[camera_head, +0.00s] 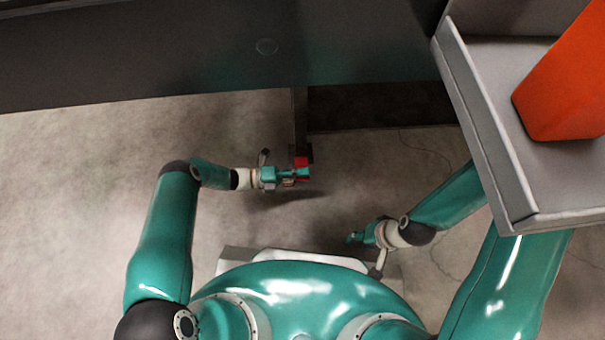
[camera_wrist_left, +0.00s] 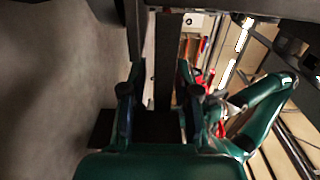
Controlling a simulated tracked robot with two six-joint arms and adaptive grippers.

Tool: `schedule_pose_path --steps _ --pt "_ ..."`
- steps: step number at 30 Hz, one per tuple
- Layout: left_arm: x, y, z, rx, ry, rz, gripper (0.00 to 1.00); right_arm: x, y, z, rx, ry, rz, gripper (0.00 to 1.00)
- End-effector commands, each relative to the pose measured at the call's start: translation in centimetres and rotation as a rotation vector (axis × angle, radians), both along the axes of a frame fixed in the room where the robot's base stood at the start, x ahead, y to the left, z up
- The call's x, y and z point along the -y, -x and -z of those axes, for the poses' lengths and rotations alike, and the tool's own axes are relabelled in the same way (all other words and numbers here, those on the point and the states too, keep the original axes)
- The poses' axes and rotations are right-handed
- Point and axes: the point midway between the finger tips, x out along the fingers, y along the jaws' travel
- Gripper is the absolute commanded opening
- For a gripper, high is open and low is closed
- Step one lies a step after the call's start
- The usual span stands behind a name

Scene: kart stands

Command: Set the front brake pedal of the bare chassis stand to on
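The dark stand (camera_head: 200,60) spans the top of the head view, with a narrow post (camera_head: 300,115) below its edge. A small red part (camera_head: 302,161), possibly the pedal, shows by the post's lower end. My left gripper (camera_head: 302,173) is right at it; contact cannot be told. In the left wrist view my left gripper (camera_wrist_left: 158,85) has its fingers apart, with the dark post (camera_wrist_left: 166,50) appearing between them. Red (camera_wrist_left: 184,76) shows beside the right-hand finger. The pedal's setting cannot be read. My right gripper (camera_head: 352,238) is away from the stand, too small to read.
A grey tray or shelf (camera_head: 480,115) holding an orange container (camera_head: 565,85) juts in at the upper right, over my right arm's side. Bare concrete floor (camera_head: 80,190) lies open at the left.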

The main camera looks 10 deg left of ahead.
Motion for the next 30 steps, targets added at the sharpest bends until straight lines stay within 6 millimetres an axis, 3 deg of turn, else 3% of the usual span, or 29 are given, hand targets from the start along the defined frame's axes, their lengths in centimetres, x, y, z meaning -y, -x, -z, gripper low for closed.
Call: schedule_pose_path --steps 10,16,30 --pt "0.42 -0.09 -0.03 0.0 0.001 -0.001 0.3 0.0 0.0 0.02 0.0 0.0 0.0 0.4" --pt "0.39 -0.09 -0.03 0.0 0.001 -0.001 0.0 0.0 0.0 0.02 0.0 0.0 0.0 0.4" --pt "0.26 -0.09 0.09 0.001 -0.002 -0.003 0.0 0.0 0.01 0.06 0.0 0.0 0.0 0.4"
